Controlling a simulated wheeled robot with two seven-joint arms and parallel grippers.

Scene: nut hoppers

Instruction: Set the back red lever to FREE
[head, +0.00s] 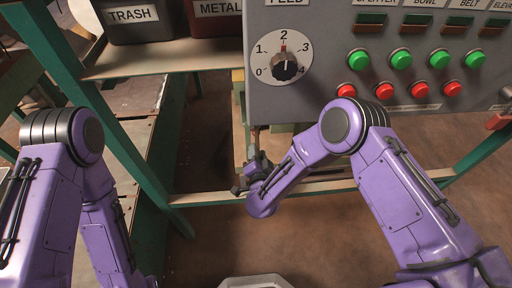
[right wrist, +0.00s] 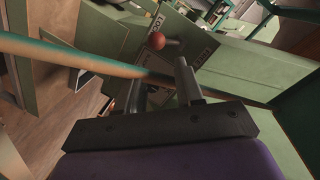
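A red ball knob (right wrist: 156,41) on a short grey shaft shows in the right wrist view, just beyond my fingertips. Its shaft points right across a green plate with dark-framed labels (right wrist: 201,54); one seems to read LOCK. I cannot read FREE anywhere, nor tell whether this is the back lever. My right gripper (right wrist: 160,72) is open, its two fingers apart and empty, with the knob ahead and not between them. In the head view my right gripper (head: 250,172) is small and dark below the grey panel; the lever is not clear there. My left gripper is out of view.
A green and tan bar (right wrist: 85,62) crosses close in front of my right fingers. A grey control panel (head: 330,92) with a dial and several buttons hangs above my right forearm. Bins marked TRASH (head: 133,18) and METAL (head: 217,15) stand at the back left.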

